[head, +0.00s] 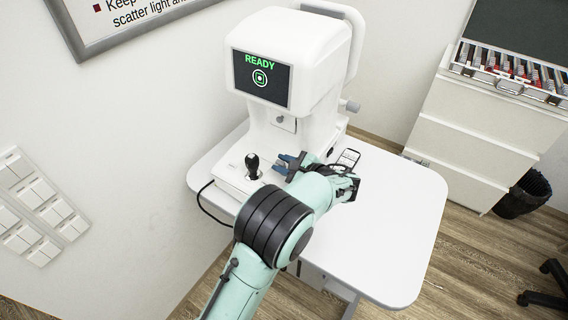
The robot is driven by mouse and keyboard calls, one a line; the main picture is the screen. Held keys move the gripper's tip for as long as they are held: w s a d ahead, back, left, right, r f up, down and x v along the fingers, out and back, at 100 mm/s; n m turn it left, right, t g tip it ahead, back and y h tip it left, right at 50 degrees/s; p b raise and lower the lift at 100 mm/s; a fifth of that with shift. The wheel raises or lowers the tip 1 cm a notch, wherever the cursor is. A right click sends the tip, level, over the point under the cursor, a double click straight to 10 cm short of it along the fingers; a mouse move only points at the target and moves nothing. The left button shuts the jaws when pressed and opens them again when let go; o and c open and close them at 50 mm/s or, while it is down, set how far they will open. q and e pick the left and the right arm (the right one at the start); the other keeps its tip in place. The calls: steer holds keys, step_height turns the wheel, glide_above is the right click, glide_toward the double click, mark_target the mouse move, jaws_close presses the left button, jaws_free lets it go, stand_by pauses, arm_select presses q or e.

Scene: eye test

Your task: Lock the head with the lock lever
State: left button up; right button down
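The white eye-test machine stands on the table, with its head (318,50) on top. Its dark screen (262,78) reads READY in green. A black joystick (253,163) stands upright on the left of the machine's base (233,178). My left gripper (283,164) is over the base, just right of the joystick and apart from it. Its two blue fingers point left with a small gap between them, and I see nothing held there. I cannot make out the lock lever for certain; the gripper and forearm hide part of the base. My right gripper is not in view.
The white table (400,215) is bare at the right. A phone-like device (348,158) is behind my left wrist. A grey knob (351,105) sticks out at the machine's right. A cabinet (470,125) with a lens case (510,75) and a black bin (522,195) stand farther right.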

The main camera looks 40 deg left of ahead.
arm_select(q)
steer(key=shift+o, duration=0.6)
steer(key=w+v, duration=0.1)
steer(key=v, duration=1.2)
steer(key=shift+s+d+r+p, duration=0.2)
steer(key=shift+s+p, duration=0.1)
steer(key=shift+s, duration=0.2)
steer(key=shift+f, duration=0.1)
